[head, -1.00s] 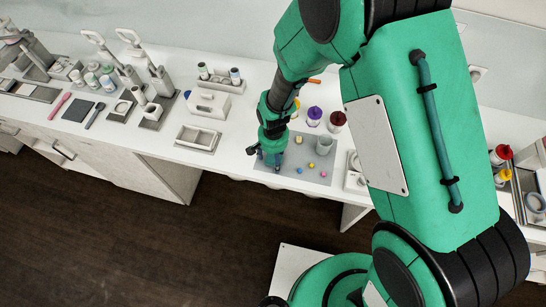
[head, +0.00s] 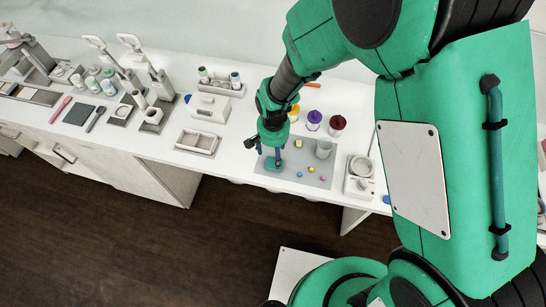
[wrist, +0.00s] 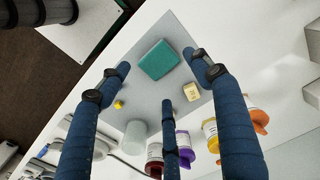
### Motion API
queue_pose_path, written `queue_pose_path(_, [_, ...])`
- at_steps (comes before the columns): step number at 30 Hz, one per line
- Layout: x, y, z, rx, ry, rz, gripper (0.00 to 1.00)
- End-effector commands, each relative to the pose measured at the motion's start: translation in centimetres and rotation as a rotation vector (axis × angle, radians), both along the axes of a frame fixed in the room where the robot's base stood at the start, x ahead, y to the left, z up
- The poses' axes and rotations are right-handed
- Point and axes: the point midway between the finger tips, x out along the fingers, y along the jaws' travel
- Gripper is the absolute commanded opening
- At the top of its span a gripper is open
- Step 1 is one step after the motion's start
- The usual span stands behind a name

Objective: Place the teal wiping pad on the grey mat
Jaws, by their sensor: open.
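The teal wiping pad (wrist: 159,60) lies flat on the grey mat (wrist: 138,100), near one corner and inside the edges. In the head view the pad (head: 273,165) shows at the left part of the mat (head: 318,172), just below my gripper (head: 266,150). In the wrist view my gripper (wrist: 158,75) is open, its fingers spread around the pad with nothing between them. The fingertips look apart from the pad; their exact height above it is hard to tell.
On the mat are a cream block (wrist: 192,91), a yellow piece (wrist: 118,104), small coloured balls and a grey cup (head: 323,148). Bottles with purple (head: 314,117) and red lids stand behind. A white tray (head: 197,142) is to the left, a scale-like device (head: 360,178) to the right.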

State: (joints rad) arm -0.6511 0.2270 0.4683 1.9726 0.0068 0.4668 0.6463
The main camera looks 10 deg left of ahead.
Motion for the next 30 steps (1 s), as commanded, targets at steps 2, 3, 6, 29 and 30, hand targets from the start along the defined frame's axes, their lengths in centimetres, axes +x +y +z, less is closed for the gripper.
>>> queue_pose_path(2, [0.0,0.0,1.4,0.001,-0.002,0.0,0.64])
queue_pose_path(3, [0.1,0.0,2.0,0.002,-0.003,0.0,0.64])
queue_pose_path(6, [0.0,0.0,3.3,0.001,-0.002,0.0,0.64])
queue_pose_path(29, [0.0,0.0,5.2,0.0,0.0,0.0,0.64])
queue_pose_path(30, [0.0,0.0,5.2,0.0,0.0,0.0,0.64])
